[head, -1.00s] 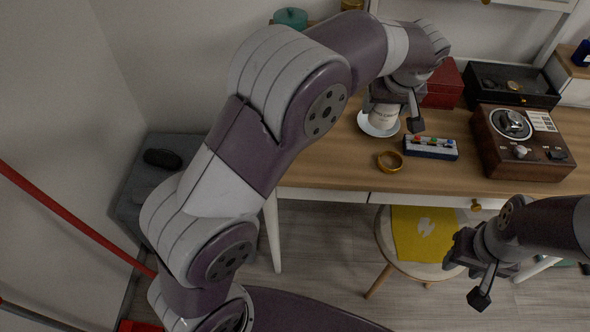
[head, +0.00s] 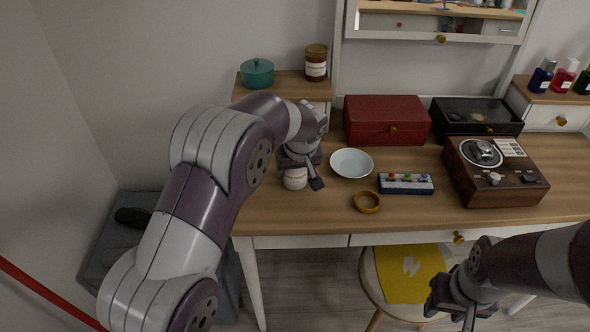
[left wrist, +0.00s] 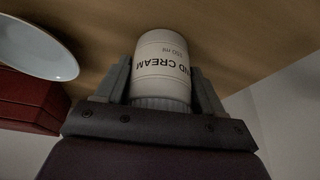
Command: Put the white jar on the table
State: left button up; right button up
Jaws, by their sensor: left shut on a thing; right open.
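The white jar (left wrist: 161,70) has "CREAM" lettering and sits between the fingers of my left gripper (left wrist: 160,92) in the left wrist view. In the head view the jar (head: 295,179) shows below my left gripper (head: 301,172), at the left part of the wooden table (head: 300,212). My left gripper is shut on the jar. The jar is at or just above the tabletop; I cannot tell whether it touches. My right gripper (head: 452,305) is open and empty in front of the table, near the stool.
A pale blue plate (head: 352,163) lies right of the jar, with a gold ring (head: 367,202) and a button box (head: 405,184) nearby. A red box (head: 386,121), black case (head: 476,117) and brown player (head: 494,172) stand further right. The table's front left is clear.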

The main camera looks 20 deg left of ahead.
pick_arm(q)
jog(key=o, duration=1.3)
jog(key=shift+r, duration=0.4)
jog(key=p+v, duration=0.2)
jog(key=v, duration=0.9)
jog(key=s+a+f+m, duration=0.1)
jog(key=s+f, duration=0.2)
jog(key=s, duration=0.4)
jog(key=s+a+f+m+g+h, duration=0.1)
jog(key=s+f, duration=0.3)
jog(key=s, duration=0.4)
jog(key=s+a+f+m+g+h, duration=0.1)
jog(key=s+a+f+m, duration=0.1)
jog(key=s, duration=0.5)
jog(key=shift+s+a+f+m, duration=0.1)
jog(key=shift+s+f+m, duration=0.05)
jog(key=shift+f+m, duration=0.3)
jog(key=shift+s+a+f+m, duration=0.15)
jog(key=shift+f+m, duration=0.1)
jog(key=shift+f, duration=0.25)
